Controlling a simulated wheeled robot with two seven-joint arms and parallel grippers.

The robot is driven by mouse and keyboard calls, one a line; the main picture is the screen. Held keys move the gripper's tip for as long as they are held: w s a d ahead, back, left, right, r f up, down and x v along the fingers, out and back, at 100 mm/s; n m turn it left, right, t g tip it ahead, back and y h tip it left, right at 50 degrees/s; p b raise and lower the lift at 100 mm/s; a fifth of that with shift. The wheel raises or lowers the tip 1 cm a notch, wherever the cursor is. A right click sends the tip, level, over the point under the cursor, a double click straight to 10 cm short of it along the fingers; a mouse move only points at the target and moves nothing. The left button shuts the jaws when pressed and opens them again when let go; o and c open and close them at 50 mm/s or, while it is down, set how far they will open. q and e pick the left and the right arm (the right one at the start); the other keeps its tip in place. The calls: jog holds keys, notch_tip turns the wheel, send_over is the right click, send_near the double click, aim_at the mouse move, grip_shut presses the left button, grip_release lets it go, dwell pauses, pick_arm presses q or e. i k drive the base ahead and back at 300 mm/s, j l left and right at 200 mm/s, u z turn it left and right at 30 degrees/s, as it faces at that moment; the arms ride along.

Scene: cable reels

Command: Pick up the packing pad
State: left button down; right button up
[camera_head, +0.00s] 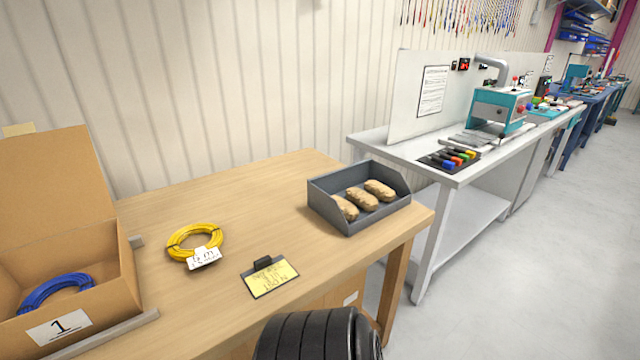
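Three brown, crumpled pads that look like packing pads lie side by side in a grey open-front bin (352,222) at the right end of the wooden table. They are the left pad (345,208), the middle pad (362,199) and the right pad (380,190). Neither gripper shows in the head view. A black ribbed part at the bottom middle looks like one of my own arm links; no fingers are visible on it.
An open cardboard box (100,300) labelled 1 holds a blue cable coil (55,290). A yellow coil (196,243) with a white tag and a yellow note card (270,277) lie on the wooden table (240,205). A grey workbench (385,140) stands beyond.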

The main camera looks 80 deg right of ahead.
aim_at(368, 203)
jog(key=z, duration=3)
jog(key=i+l, duration=0.15)
jog(key=l, duration=0.2)
jog(key=i+l, duration=0.15)
jog(key=l, duration=0.15)
jog(key=i+l, duration=0.1)
jog(key=l, duration=0.25)
